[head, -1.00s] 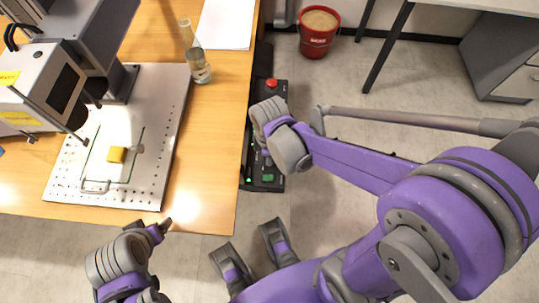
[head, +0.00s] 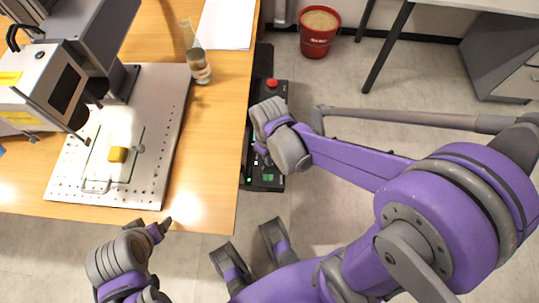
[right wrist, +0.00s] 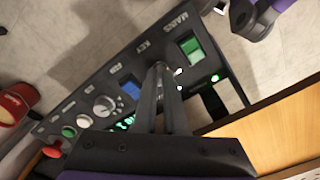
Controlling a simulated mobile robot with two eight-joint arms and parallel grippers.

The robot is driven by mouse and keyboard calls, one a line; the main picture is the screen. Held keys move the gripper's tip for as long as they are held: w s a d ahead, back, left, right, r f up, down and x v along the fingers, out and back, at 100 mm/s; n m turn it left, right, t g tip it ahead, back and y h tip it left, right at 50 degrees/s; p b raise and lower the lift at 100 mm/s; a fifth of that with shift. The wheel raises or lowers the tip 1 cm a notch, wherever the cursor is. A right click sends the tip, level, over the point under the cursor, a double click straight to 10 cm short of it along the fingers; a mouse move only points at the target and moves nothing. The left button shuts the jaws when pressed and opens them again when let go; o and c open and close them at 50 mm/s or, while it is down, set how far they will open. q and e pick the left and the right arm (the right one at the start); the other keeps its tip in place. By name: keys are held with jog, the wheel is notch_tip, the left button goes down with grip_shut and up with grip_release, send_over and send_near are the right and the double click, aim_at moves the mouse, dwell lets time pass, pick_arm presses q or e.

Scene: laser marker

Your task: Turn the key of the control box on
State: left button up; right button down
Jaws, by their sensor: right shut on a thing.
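The black control box (head: 272,184) stands on the floor right of the table in the head view. In the right wrist view its panel (right wrist: 62,112) fills the middle, with a "KEY" label, a green mains switch (right wrist: 190,46) and a lit green lamp (right wrist: 215,78). My right gripper (right wrist: 159,68) is shut at the key position beside that label. The fingers hide the key, so its angle cannot be told. My right wrist covers part of the box in the head view. My left gripper (head: 160,228) is in front of the table's front edge, away from the box; its jaw opening is unclear.
A red bucket (head: 318,38) stands behind the box.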

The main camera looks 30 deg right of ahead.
jog(key=shift+m, duration=0.5)
jog(key=c, duration=1)
grip_release()
notch_tip(320, 180, up, 11)
jog(key=p, duration=0.3)
jog(key=shift+f, duration=0.1)
jog(key=s+r+m+t+p, duration=0.1)
jog(key=r+p, duration=0.2)
jog(key=s+r+t+p, duration=0.1)
jog(key=r+t+p, duration=0.1)
jog(key=r+p, duration=0.1)
jog(key=s+r+m+t+p, duration=0.1)
jog(key=s+r+t+p, duration=0.1)
jog(key=r+p, duration=0.1)
jog(key=shift+d+r+m, duration=0.3)
jog(key=shift+d+r, duration=0.05)
jog(key=shift+r, duration=0.3)
